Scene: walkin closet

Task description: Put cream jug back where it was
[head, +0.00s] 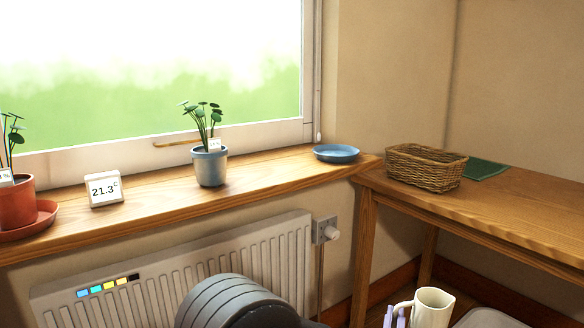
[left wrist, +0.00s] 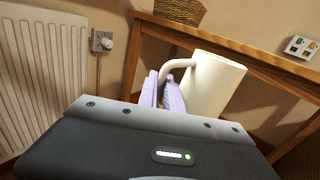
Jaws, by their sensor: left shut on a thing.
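The cream jug (head: 432,308) is at the bottom edge of the head view, below the level of the wooden table top. My left gripper (head: 396,316) is shut on its handle, with the lilac fingers to the left of the jug's body. In the left wrist view the jug (left wrist: 214,86) is tilted in the picture and its curved handle runs between the fingers of my left gripper (left wrist: 168,88). The jug's lower part is cut off in the head view. My right gripper is in neither view.
A wooden table (head: 520,212) at the right holds a wicker basket (head: 425,168) and a green cloth (head: 484,169). The windowsill (head: 265,172) holds a blue dish (head: 336,153), a potted plant (head: 209,168) and a temperature display (head: 104,189). A radiator (head: 250,255) is below.

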